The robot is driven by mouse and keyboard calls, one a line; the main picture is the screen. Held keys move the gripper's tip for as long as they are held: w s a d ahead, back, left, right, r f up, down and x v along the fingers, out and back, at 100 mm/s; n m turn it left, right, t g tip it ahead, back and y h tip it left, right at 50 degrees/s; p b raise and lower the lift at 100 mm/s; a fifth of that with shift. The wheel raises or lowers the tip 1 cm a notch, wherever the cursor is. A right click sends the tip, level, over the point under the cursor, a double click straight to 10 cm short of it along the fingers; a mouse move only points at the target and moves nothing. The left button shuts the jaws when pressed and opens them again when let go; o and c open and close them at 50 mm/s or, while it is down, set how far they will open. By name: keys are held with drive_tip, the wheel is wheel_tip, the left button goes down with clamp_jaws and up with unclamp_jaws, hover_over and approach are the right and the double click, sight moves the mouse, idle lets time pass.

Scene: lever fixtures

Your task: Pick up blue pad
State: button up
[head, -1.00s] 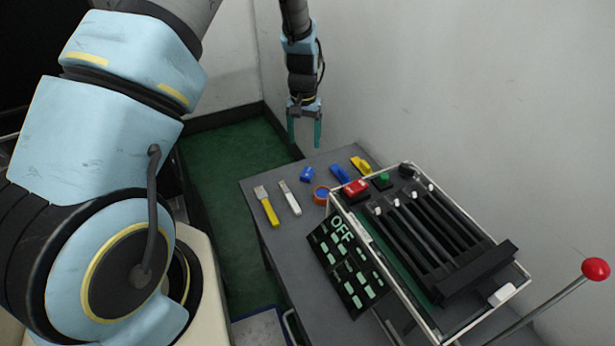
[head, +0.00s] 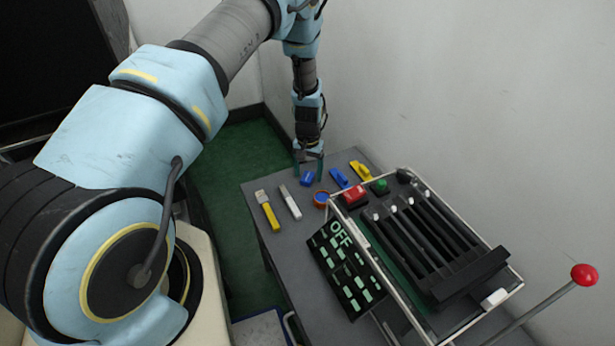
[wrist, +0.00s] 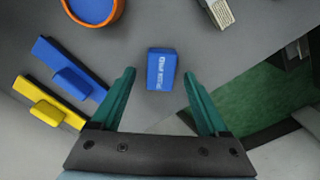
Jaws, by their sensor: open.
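The blue pad (wrist: 161,69) is a small blue block with white lettering, lying on the grey table. In the wrist view it sits just beyond and between my fingertips, with a gap on each side. My gripper (wrist: 160,74) is open, with one teal finger to each side of the pad's line. In the head view my gripper (head: 308,172) points down at the far end of the table, right at the blue pad (head: 306,179). The fingers partly frame the pad there. I cannot tell their exact height above the table.
Near the pad are an orange-rimmed round blue item (head: 321,198), a blue handled block (head: 340,178), a yellow one (head: 360,170), a white-handled tool (head: 290,202) and a yellow-handled brush (head: 267,210). The lever fixture (head: 430,240) fills the right side. A wall stands behind.

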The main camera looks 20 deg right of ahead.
drive_tip(key=shift+f, duration=0.35)
drive_tip(key=shift+c, duration=0.2)
clamp_jaws()
